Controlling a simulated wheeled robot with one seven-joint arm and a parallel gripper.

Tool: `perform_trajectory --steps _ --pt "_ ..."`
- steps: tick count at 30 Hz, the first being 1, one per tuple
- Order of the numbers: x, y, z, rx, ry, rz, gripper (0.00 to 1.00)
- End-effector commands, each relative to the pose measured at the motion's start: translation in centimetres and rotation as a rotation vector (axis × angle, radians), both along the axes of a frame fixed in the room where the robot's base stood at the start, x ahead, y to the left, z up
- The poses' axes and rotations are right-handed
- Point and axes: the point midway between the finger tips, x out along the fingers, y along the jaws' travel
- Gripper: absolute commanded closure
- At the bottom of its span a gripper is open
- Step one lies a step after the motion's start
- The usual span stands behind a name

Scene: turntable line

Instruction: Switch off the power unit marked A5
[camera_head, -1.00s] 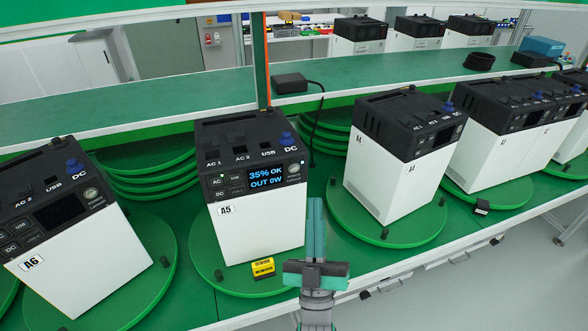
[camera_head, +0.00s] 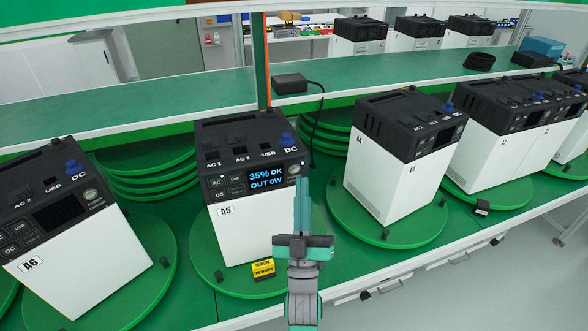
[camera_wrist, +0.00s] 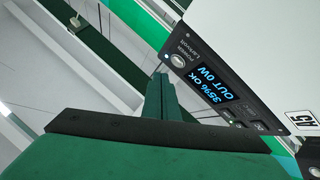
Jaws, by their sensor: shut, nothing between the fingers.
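The power unit marked A5 (camera_head: 240,232) is a white box with a black top, standing on a green round turntable (camera_head: 208,272). Its screen (camera_head: 266,179) is lit and reads "35% OK, OUT 0W"; the screen also shows in the wrist view (camera_wrist: 206,86). In the wrist view a round power button (camera_wrist: 177,60) sits beside the screen, with a small light near it. My gripper (camera_head: 303,182) is shut and empty, in front of the unit's right edge.
Unit A6 (camera_head: 85,265) stands left with a dark screen, and unit A4 (camera_head: 393,180) stands right, each on a turntable. A yellow tag block (camera_head: 263,270) lies before A5. A black adapter (camera_head: 290,83) with a hanging cable sits on the shelf behind.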

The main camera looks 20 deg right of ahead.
Motion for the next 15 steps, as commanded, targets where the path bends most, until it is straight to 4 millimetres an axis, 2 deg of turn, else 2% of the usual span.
perform_trajectory --steps 6,15 --pt "1.5 -0.2 0.0 -0.001 -0.001 -0.004 1.0" --pt "1.9 0.0 0.0 -0.001 0.0 -0.001 1.0"
